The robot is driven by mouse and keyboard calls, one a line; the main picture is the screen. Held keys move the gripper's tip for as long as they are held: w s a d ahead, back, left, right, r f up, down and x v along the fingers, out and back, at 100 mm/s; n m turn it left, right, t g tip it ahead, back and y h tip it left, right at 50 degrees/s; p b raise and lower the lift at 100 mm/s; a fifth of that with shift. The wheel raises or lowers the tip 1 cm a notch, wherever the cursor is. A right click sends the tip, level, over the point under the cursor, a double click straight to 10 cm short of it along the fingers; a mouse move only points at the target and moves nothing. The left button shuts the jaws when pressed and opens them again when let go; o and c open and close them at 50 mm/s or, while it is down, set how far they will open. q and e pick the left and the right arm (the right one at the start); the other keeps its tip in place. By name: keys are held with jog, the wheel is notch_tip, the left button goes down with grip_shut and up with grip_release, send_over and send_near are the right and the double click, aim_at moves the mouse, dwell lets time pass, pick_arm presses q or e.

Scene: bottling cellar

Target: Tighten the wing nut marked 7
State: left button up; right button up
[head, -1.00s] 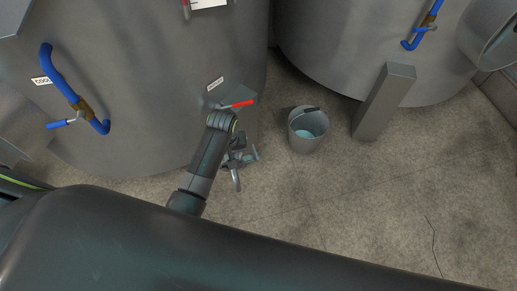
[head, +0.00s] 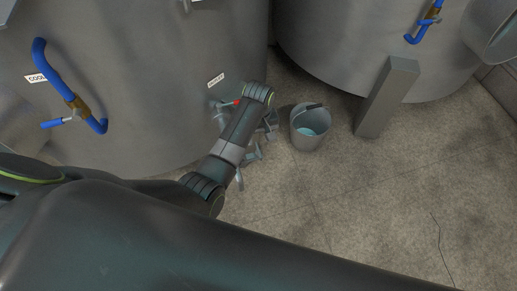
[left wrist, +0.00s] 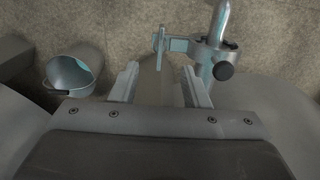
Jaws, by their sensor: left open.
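My left gripper (left wrist: 160,72) is open in the left wrist view, its two fingers pointing at a metal fitting (left wrist: 200,47). A thin metal plate (left wrist: 159,42), perhaps a wing of the wing nut, stands just ahead of and between the fingertips. I see no contact. The fitting carries a pipe end and a dark round knob (left wrist: 222,71) on the right. No number 7 can be read. My right gripper is not in view.
A grey bucket (head: 311,130) stands on the floor close right of the gripper; it also shows in the wrist view (left wrist: 71,73). Large steel tanks (head: 140,85) rise behind. A grey post (head: 387,97) stands farther right. The floor at the right is clear.

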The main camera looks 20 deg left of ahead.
aim_at(258, 149)
pick_arm(q)
notch_tip(258, 149, down, 6)
jog(key=shift+f+b, duration=0.25)
jog(key=shift+b, duration=0.45)
jog(key=shift+f, duration=0.55)
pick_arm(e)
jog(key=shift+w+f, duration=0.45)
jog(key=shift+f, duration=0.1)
pick_arm(q)
grip_shut()
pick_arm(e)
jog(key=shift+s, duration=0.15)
pick_arm(q)
jog(key=shift+r, duration=0.1)
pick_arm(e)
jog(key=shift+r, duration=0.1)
